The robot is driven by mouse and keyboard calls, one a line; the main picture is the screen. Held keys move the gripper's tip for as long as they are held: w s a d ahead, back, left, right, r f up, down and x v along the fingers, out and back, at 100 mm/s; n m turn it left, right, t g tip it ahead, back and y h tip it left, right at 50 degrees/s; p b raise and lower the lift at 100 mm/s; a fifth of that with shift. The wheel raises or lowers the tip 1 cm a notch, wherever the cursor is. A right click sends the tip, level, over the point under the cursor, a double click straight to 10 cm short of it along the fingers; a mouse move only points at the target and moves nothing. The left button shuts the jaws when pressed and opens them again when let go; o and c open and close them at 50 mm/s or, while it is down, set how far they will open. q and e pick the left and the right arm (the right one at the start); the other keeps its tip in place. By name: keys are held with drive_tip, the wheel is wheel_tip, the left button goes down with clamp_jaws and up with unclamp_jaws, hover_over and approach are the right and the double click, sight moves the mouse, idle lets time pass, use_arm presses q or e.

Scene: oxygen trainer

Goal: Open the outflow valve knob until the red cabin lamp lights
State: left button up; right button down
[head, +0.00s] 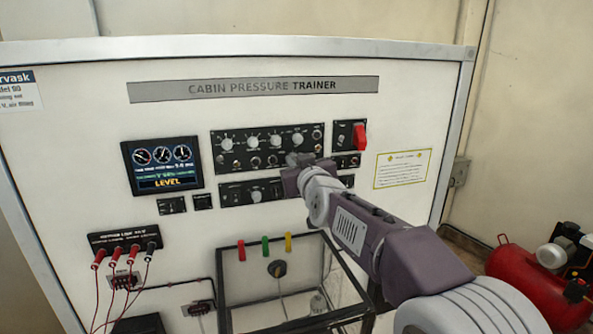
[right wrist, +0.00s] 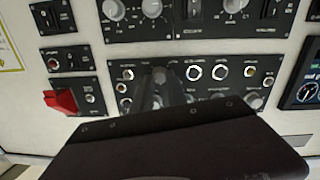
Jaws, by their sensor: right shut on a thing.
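My right gripper (head: 296,160) reaches the lower row of the upper black control panel (head: 215,143). In the right wrist view its narrow dark fingers (right wrist: 160,88) are together at the panel, shut on a small control that they mostly hide. I cannot read its label, so I cannot tell whether it is the outflow valve knob. White knobs (head: 253,142) show in the row above. I cannot make out a lit red cabin lamp. The display (head: 162,165) shows dials and a yellow "LEVEL". My left gripper is not in view.
A red switch guard (head: 359,137) stands out right of the panel. A lower black panel has a white knob (head: 256,193). Below are coloured tags (head: 265,246) and a dark frame (head: 222,280). A red compressor tank (head: 520,280) stands at right.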

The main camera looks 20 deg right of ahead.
drive_tip(key=shift+f+m+b, duration=0.25)
drive_tip(key=shift+m+b, duration=0.55)
drive_tip(key=shift+m, duration=0.7)
drive_tip(key=c, duration=1.5)
unclamp_jaws()
drive_tip(key=shift+o, duration=0.9)
drive_tip(key=shift+w, duration=0.2)
drive_tip(key=shift+s+r, duration=0.1)
drive_tip(key=s, duration=0.9)
drive_tip(key=shift+r, duration=0.2)
drive_tip(key=shift+w, duration=0.15)
